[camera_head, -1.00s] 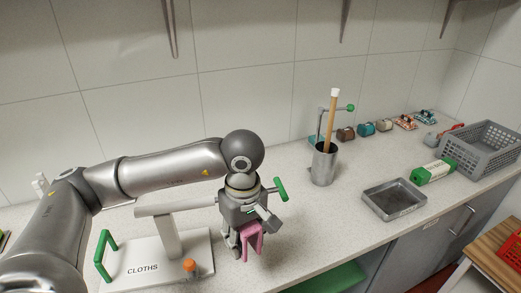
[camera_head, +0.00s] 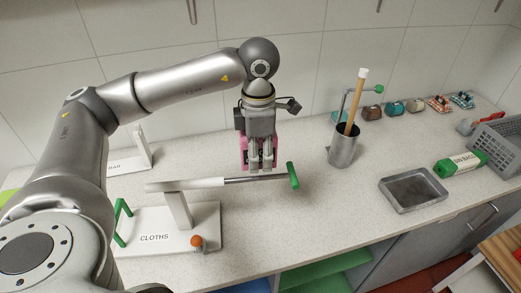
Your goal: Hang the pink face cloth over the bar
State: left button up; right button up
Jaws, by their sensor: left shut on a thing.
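The pink face cloth (camera_head: 274,153) is in my left gripper (camera_head: 260,162), which points down with its fingers shut on it. Pink shows on both sides of the fingers, and the gripper hides much of the cloth. The bar (camera_head: 235,181) is a horizontal rod on a white post, with a green end (camera_head: 292,175) at its right. The post stands on a white base (camera_head: 205,222) marked CLOTHS. The fingertips and cloth appear just above and behind the bar's right part. I cannot tell whether the cloth touches the bar. My right gripper is not in view.
An orange-topped knob (camera_head: 196,241) and a green handle (camera_head: 121,222) are at the base. A metal cup (camera_head: 343,147) with a wooden stick, a grey tray (camera_head: 412,190), a green-and-white pack (camera_head: 460,162) and a grey basket (camera_head: 500,140) stand to the right. Counter between bar and tray is clear.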

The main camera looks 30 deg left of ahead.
aim_at(259, 180)
pick_arm(q)
jog(key=shift+f+b, duration=0.7)
jog(key=shift+f, duration=0.95)
notch_tip(259, 180, down, 9)
jog(key=b, duration=0.8)
jog(key=o, duration=1.2)
jog(key=shift+r, duration=0.25)
notch_tip(259, 180, up, 12)
jog(key=shift+f, duration=0.2)
